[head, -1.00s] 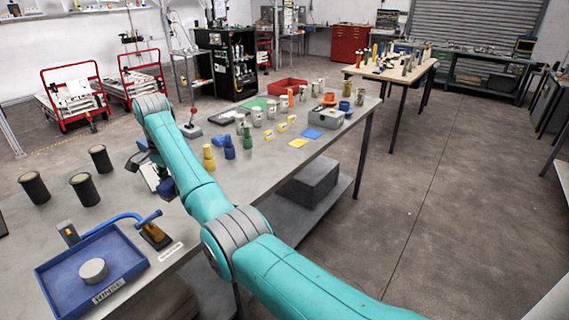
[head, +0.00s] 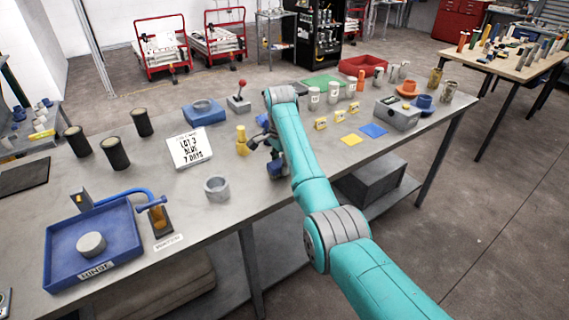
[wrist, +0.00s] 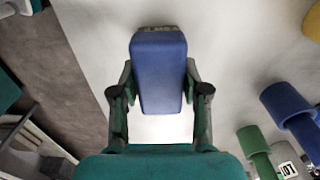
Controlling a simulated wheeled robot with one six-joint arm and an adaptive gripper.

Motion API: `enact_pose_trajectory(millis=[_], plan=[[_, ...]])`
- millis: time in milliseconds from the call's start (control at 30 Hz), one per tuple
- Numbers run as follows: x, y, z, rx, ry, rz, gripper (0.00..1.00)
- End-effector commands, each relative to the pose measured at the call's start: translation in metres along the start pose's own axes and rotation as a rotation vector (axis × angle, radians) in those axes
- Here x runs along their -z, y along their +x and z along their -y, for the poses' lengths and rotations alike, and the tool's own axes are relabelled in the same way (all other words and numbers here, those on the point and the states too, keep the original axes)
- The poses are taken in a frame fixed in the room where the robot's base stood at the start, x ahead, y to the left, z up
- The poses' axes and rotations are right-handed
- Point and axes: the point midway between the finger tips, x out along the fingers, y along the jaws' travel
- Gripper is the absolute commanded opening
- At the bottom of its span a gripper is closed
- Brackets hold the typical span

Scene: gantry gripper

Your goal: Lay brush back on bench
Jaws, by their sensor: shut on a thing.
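My gripper (wrist: 158,82) is shut on a blue block-shaped thing, taken as the brush (wrist: 158,60), in the wrist view. One finger lies along each side of it. The pale grey bench top (wrist: 100,45) lies beneath. I cannot tell whether the brush touches it. In the head view my gripper (head: 262,147) is low over the middle of the bench (head: 235,207), right of a yellow bottle-shaped piece (head: 242,141). The arm hides much of what is there.
In the wrist view a green piece (wrist: 256,150) and a blue one (wrist: 288,105) stand close on the right; the bench edge is at left.

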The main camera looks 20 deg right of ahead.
Motion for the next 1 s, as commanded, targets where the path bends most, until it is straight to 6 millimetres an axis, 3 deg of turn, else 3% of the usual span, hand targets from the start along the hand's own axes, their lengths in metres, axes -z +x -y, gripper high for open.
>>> enact_pose_trajectory(millis=[367, 400, 500, 833, 1000], plan=[[-0.002, 0.005, 0.000, 0.000, 0.000, 0.000, 0.13], [-0.002, 0.005, 0.000, 0.000, 0.000, 0.000, 0.51], [-0.002, 0.005, 0.000, 0.000, 0.000, 0.000, 0.71], [-0.001, 0.003, 0.001, 0.001, 0.000, 0.000, 0.71], [0.006, -0.015, 0.001, 0.004, -0.001, -0.001, 0.71]])
